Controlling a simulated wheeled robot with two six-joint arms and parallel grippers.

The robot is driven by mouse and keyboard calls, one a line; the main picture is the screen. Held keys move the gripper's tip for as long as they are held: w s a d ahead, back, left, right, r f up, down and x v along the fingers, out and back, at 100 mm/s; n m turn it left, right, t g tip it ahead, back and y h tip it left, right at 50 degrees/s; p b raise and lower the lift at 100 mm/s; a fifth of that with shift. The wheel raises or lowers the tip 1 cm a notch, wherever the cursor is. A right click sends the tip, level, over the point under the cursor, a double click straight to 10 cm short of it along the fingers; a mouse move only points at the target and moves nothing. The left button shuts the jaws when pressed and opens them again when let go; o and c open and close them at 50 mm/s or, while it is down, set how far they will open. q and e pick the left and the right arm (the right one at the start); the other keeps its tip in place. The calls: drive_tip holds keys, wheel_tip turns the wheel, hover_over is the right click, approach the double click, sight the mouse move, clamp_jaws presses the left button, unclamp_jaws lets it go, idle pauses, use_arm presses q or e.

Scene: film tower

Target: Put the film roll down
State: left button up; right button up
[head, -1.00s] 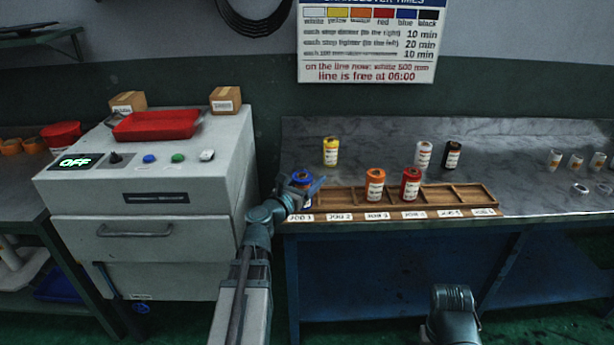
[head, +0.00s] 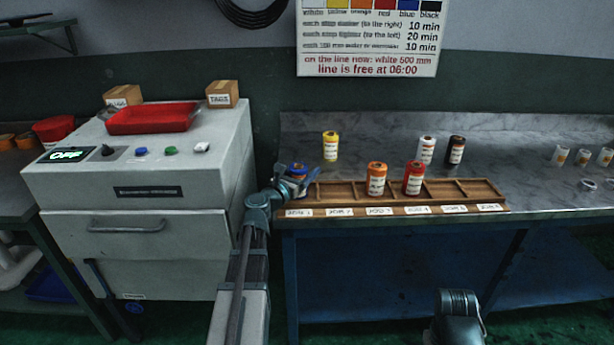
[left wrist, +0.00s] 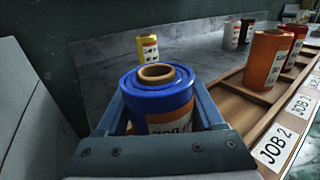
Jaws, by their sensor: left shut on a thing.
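My left gripper (head: 302,181) is shut on a blue film roll (head: 298,170) at the left end of the wooden rack (head: 460,191), by the first job label. In the left wrist view the blue roll (left wrist: 157,92) stands upright between the two fingers (left wrist: 160,115). Its base is hidden, so I cannot tell whether it touches the rack. An orange roll (head: 376,180) and a red roll (head: 413,178) stand in rack compartments further right. A yellow roll (head: 330,146), a white roll (head: 426,150) and a black roll (head: 456,150) stand on the bench behind the rack. My right gripper is not visible.
A grey machine (head: 150,200) with a red tray (head: 152,118) and small boxes stands left of my left arm. A sign (head: 368,45) hangs on the wall.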

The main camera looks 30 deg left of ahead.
use_arm(q)
drive_tip(key=shift+r, duration=0.1)
drive_tip(key=o, duration=1.5)
drive_tip(key=shift+o, duration=0.2)
drive_tip(key=s, duration=1.2)
drive_tip(key=shift+a, duration=0.25)
drive_tip(key=shift+s, duration=0.1)
